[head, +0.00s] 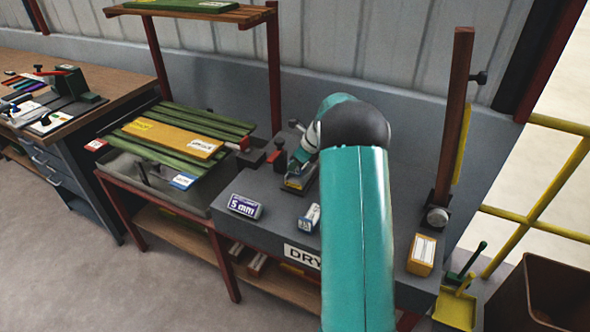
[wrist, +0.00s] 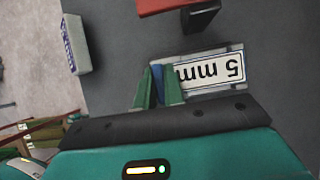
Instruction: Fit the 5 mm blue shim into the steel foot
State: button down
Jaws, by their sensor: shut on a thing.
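My gripper (wrist: 157,88) is pointed down over the grey bench, its green fingers close together. The blue shim (wrist: 157,76) shows as a narrow blue strip between the fingers, gripped by them. Just right of it in the wrist view is a grey steel piece, apparently the steel foot (wrist: 240,52), with a white "5 mm" plate (wrist: 210,71) seen upside down. The shim is at the left end of that plate; the fingers hide whether it is inside the foot or above it. In the head view my gripper (head: 297,168) is small and partly covered by my teal arm.
A red-topped piece (wrist: 172,5) is close beyond the foot. A tall brown post (head: 455,110) stands at right.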

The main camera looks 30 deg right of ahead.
jog(key=shift+f, duration=1.15)
jog(key=shift+s, duration=0.1)
jog(key=shift+f, duration=0.15)
jog(key=c, duration=1.5)
grip_release()
